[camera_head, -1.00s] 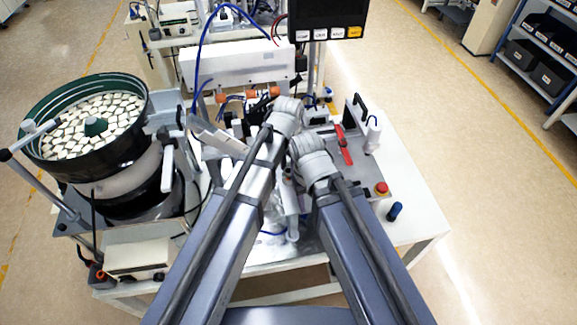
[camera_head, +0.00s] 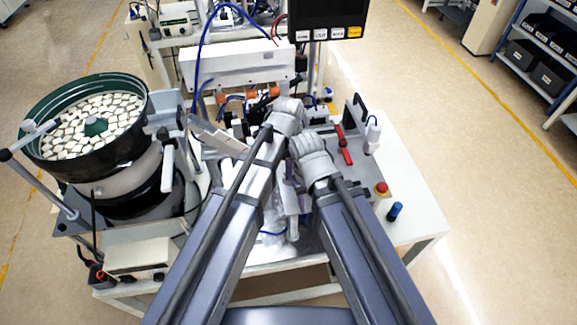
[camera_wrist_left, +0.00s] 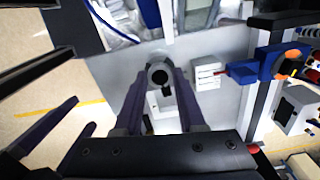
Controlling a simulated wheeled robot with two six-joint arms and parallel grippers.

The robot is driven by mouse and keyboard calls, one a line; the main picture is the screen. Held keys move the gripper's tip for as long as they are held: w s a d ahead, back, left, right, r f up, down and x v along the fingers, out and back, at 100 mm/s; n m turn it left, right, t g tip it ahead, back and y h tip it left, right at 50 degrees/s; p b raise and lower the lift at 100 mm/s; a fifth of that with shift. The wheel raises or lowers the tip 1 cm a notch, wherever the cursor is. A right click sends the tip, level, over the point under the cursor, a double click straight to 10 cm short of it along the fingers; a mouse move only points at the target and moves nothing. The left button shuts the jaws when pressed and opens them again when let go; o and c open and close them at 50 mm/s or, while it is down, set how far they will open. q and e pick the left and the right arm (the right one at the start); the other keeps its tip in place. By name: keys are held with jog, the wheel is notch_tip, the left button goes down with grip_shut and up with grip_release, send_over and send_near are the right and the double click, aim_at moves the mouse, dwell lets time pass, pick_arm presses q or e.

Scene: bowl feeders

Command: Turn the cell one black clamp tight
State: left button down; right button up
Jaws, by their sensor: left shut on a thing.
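In the left wrist view, the two dark purple fingers of my left gripper (camera_wrist_left: 160,88) close from both sides on a round piece with a dark centre and grey rim, the black clamp (camera_wrist_left: 160,74). My gripper is shut on it. How far the clamp is turned cannot be told. In the head view, my left arm reaches to the middle of the bench, and its wrist covers the clamp and most of the gripper. My right wrist is close beside it on the right, and its gripper is hidden.
A green bowl feeder (camera_head: 70,84) full of pale parts stands at the left. A red lever (camera_head: 344,144), a red button (camera_head: 382,188) and a blue-black cylinder (camera_head: 395,211) are on the right. Blue and orange fittings (camera_wrist_left: 268,66) sit to the right in the wrist view.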

dwell(0.4)
pick_arm(q)
jog(key=c, duration=0.5)
grip_release()
jog(key=shift+r, duration=0.1)
notch_tip(320, 180, up, 8)
jog(key=p, duration=0.8)
jog(key=shift+f, duration=0.2)
